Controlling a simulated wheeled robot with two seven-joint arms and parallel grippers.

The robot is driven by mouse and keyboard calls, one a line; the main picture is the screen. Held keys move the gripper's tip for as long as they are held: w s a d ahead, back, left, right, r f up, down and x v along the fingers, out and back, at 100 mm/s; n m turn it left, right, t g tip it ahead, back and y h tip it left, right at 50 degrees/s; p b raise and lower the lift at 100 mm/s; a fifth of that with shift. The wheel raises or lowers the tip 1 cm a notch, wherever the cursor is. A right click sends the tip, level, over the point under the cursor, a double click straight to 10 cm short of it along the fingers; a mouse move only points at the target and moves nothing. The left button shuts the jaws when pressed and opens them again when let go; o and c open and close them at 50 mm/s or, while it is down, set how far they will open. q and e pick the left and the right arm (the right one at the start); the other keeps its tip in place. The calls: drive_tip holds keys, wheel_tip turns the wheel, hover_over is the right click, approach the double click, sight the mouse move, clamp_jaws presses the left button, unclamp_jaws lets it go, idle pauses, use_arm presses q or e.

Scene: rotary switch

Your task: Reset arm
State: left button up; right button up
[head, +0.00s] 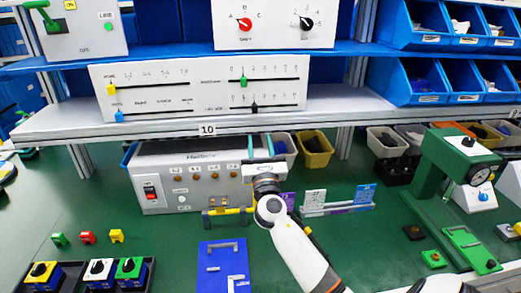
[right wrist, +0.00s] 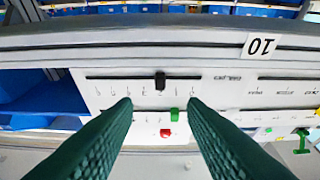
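My right arm reaches up from the lower right in the head view. Its gripper (head: 266,153) is in front of the right end of the grey control box. In the right wrist view the two dark green fingers (right wrist: 160,104) stand well apart with nothing held between them. The rotary switch panel (head: 275,38), with a red knob (head: 244,24) and a black knob (head: 307,24), stands on the upper shelf, apart from the gripper. The red knob also shows in the upside-down wrist view (right wrist: 166,133). My left gripper is not in view.
The white slider panel (head: 170,99) stands on the shelf (head: 60,127) above the grey control box (head: 165,152). Several small knob switches (head: 98,268) sit at the lower left, a blue board (head: 212,258) at the front. A green press (head: 445,165) stands right.

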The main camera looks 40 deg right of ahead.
drive_tip(key=shift+s+a+f, duration=0.15)
drive_tip(key=shift+s+a, duration=0.05)
drive_tip(key=shift+s, duration=0.2)
